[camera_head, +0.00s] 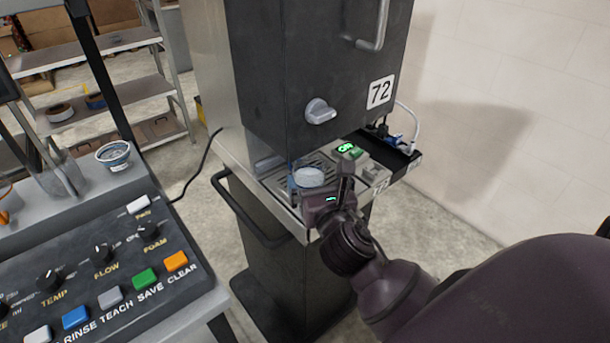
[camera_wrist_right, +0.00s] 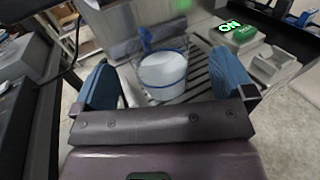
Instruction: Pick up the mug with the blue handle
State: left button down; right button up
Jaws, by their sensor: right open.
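The white mug with a blue rim band (camera_wrist_right: 163,76) stands on the slatted drip tray (camera_wrist_right: 196,72) of the dispenser. Its blue handle (camera_wrist_right: 146,38) points away from my gripper. In the head view the mug (camera_head: 309,177) shows partly behind my right gripper (camera_head: 320,176). That gripper is open; in the right wrist view its two blue-padded fingers (camera_wrist_right: 165,66) stand on either side of the mug, with gaps and a little short of it. My left gripper is not in view.
The dark dispenser body marked 72 (camera_head: 318,75) overhangs the tray. A lit green ON switch (camera_head: 347,148) sits right of the tray. A button panel (camera_head: 110,270) and a blue-and-white cup (camera_head: 114,155) are at the left. Shelves (camera_head: 85,90) stand behind.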

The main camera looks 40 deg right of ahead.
jog(key=x, duration=0.5)
jog(key=shift+a+f, duration=0.1)
jog(key=shift+a, duration=0.1)
jog(key=c, duration=1)
